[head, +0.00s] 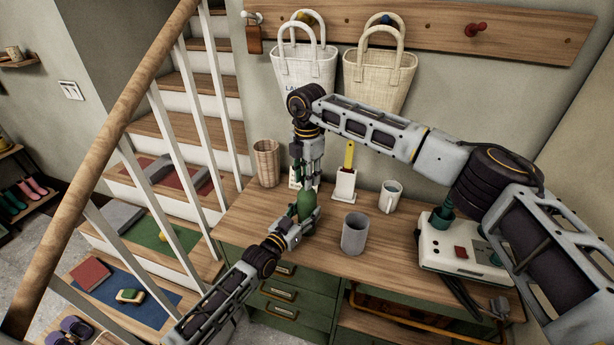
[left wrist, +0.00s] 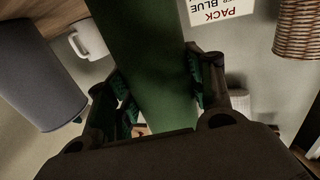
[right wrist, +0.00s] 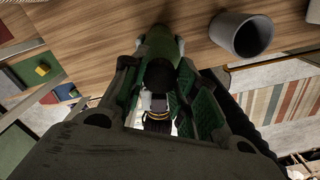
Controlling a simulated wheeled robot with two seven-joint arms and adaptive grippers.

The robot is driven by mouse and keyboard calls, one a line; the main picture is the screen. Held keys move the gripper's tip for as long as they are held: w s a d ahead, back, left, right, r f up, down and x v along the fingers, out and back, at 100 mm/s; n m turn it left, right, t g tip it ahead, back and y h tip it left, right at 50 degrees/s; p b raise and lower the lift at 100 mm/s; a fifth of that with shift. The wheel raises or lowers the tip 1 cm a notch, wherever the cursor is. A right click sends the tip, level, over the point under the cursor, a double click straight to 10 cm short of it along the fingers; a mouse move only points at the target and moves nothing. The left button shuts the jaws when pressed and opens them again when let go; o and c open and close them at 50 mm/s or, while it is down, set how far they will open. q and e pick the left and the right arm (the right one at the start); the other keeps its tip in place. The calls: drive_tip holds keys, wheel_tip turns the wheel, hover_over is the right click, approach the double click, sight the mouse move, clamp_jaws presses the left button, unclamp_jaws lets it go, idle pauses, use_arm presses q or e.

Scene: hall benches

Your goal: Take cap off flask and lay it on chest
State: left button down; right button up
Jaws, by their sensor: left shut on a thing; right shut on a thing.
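The green flask (head: 305,206) stands roughly upright over the wooden top of the chest (head: 250,212). My left gripper (head: 302,219) is shut on the flask's body from the front. The green body also fills the middle of the left wrist view (left wrist: 150,50). My right gripper (head: 308,178) points down from above and is shut on the dark cap (right wrist: 158,75) at the flask's top. The flask's green shoulder (right wrist: 157,44) shows beyond the cap in the right wrist view. The fingers partly hide the cap, and I cannot tell whether it is loose.
A grey cup (head: 355,235) stands right of the flask, with a white mug (head: 390,196) behind it. A wicker basket (head: 266,163) stands at back left. A white device (head: 460,246) sits at right. A printed card (left wrist: 220,8) is behind. The front left of the top is clear.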

drive_tip(key=n, duration=2.5)
drive_tip(key=shift+r+n, duration=0.1)
drive_tip(key=shift+n, duration=0.2)
drive_tip(key=n, duration=1)
drive_tip(key=shift+n, duration=0.3)
drive_tip(key=n, duration=0.5)
drive_tip(key=shift+n, duration=0.3)
drive_tip(key=n, duration=0.5)
